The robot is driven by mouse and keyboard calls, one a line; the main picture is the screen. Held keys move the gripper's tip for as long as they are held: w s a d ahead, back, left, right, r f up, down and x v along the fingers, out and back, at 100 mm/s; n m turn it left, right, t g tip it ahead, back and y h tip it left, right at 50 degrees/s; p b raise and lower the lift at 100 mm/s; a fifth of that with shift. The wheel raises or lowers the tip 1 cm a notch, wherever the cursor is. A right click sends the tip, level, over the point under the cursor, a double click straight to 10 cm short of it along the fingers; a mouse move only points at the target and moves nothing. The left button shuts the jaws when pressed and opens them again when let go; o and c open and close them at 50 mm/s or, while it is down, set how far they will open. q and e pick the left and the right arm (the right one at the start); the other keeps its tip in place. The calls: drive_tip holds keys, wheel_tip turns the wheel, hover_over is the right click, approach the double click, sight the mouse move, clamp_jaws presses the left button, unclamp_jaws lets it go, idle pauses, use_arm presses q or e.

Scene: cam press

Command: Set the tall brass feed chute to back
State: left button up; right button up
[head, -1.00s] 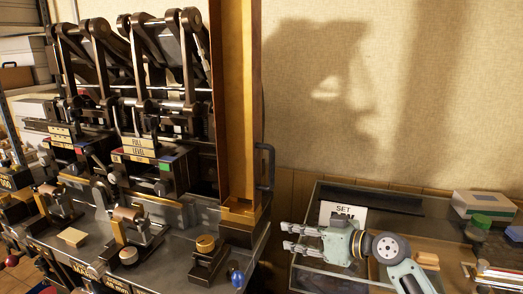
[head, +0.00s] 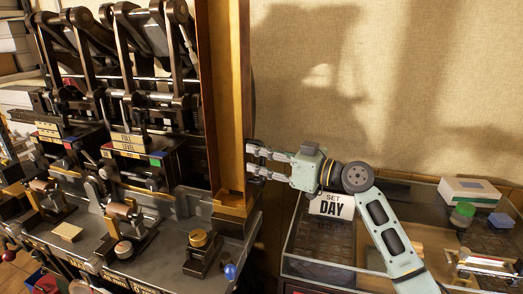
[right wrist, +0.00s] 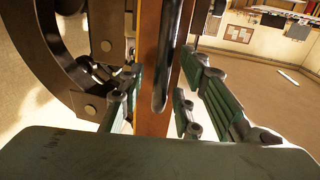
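The tall brass feed chute (head: 230,95) stands upright at the right end of the dark press. Its dark bar handle (head: 250,135) is on the chute's right side, partly hidden behind my right gripper. My right gripper (head: 256,160) points left at the handle, with its fingers parted. In the right wrist view the dark handle bar (right wrist: 166,60) runs between the parted fingers, in front of the brass chute (right wrist: 150,100). The fingers do not look closed on the bar; I cannot tell whether either touches it. My left gripper is not in view.
The press (head: 125,130) with its levers fills the left. A glass-topped case (head: 320,240) with a "SET DAY" card (head: 332,206) stands at the right, under my right arm. A brass-topped block (head: 200,245) and a blue knob (head: 229,271) sit at the press's front edge.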

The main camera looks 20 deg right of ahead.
drive_tip(key=shift+a, duration=0.1)
clamp_jaws()
idle(0.5)
